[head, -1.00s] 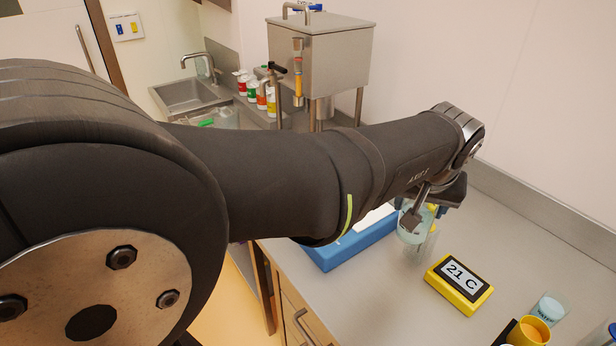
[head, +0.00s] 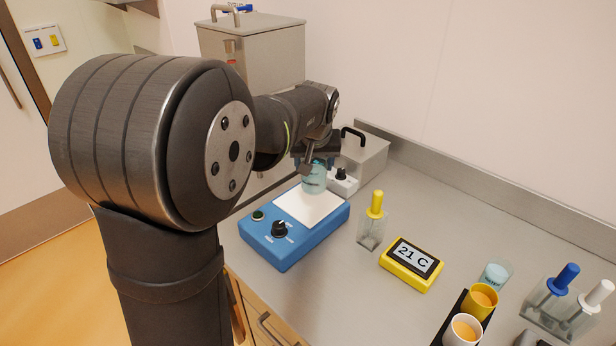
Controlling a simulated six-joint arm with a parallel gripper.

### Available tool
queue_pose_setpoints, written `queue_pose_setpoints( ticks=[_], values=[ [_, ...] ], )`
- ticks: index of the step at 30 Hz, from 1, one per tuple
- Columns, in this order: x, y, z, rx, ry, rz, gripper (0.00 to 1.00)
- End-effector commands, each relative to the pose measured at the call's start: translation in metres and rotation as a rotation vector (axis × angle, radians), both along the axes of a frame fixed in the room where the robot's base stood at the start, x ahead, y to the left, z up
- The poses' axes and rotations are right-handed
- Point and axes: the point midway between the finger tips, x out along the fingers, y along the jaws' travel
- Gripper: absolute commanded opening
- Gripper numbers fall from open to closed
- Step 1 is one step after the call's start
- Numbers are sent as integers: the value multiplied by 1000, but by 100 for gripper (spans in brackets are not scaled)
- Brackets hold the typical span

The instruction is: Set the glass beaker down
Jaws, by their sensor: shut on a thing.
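The glass beaker (head: 313,181) holds pale blue liquid and looks upright. My gripper (head: 314,167) is shut on it near its rim, and my arm partly hides the jaws. The beaker is at the back of the white top plate (head: 309,208) of a blue hotplate-like device (head: 285,245) with a black knob. I cannot tell whether the beaker's base touches the plate or hangs just above it.
A clear holder with a yellow-topped dropper (head: 373,225) and a yellow display reading 21 C (head: 411,264) stand right of the device. A grey box with a black handle (head: 362,155) is behind. Cups (head: 481,300), another glass (head: 495,275) and a blue-topped holder (head: 553,300) stand front right.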

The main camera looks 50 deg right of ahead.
Motion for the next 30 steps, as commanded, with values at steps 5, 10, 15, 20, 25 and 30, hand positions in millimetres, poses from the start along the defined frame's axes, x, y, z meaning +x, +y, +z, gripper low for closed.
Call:
queue_pose_setpoints(
  ticks=[5,10,15,20,25,30],
  values=[
    [16,0,-9,-1,-1,0,29],
    [17,0,-19,1,0,-1,29],
    [17,0,-43,1,0,-1,29],
    [17,0,-50,-2,-1,-1,29],
    [17,0,-50,-1,0,-1,29],
    [17,0,-53,0,0,-1,67]
  ],
)
